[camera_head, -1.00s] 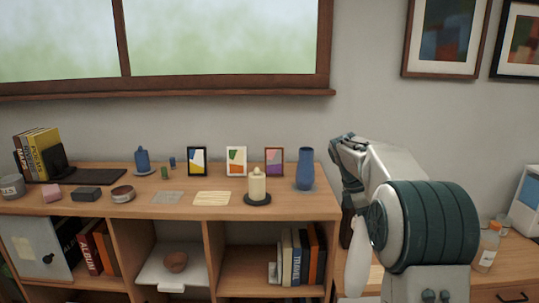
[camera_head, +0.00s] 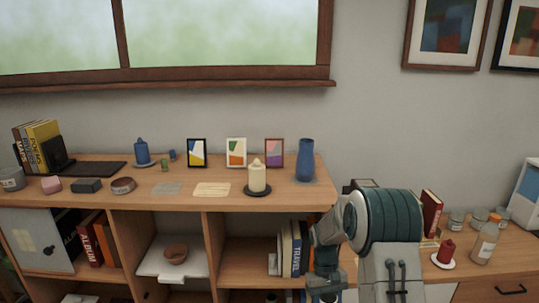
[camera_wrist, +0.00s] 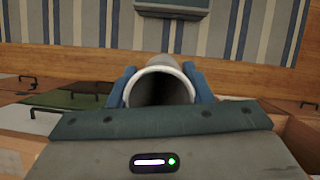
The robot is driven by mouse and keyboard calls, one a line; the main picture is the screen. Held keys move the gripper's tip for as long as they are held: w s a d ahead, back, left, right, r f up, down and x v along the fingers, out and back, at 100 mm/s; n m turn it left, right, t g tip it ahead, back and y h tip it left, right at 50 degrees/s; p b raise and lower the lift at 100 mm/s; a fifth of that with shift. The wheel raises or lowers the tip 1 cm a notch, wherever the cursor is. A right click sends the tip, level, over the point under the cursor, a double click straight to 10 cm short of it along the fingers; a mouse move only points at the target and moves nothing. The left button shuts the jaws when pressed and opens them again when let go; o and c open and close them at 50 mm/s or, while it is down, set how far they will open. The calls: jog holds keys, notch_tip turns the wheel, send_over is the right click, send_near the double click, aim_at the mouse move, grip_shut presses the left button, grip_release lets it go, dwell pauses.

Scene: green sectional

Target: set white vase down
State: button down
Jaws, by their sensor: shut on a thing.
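The white vase (camera_wrist: 189,72) is in the wrist view, seen from its open end, with its pale round rim close to the camera and a dark hollow inside. My gripper (camera_wrist: 161,88) is shut on it, with one blue finger on each side. The vase's far end is hidden. In the head view my arm bends down in front of the shelf unit's right end, toward the bottom edge. The vase cannot be made out there, and whether it touches any surface cannot be told.
The shelf unit's top (camera_head: 300,198) holds a blue vase (camera_head: 305,160), a cream candle (camera_head: 257,178) and several small frames. A lower surface at right (camera_head: 500,262) carries a red candle (camera_head: 446,250), jars and a bottle (camera_head: 485,243). The wrist view shows a striped surface (camera_wrist: 60,22).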

jog(key=shift+s+a+f+m+y, duration=0.2)
jog(key=shift+s+a+f+m, duration=0.15)
jog(key=shift+s+f+m, duration=0.3)
jog(key=shift+s+a+f+m+y, duration=0.2)
jog(key=shift+s+a+f+m, duration=0.15)
jog(key=shift+s+f, duration=0.35)
jog(key=shift+w+f, duration=0.15)
jog(key=shift+d, duration=0.15)
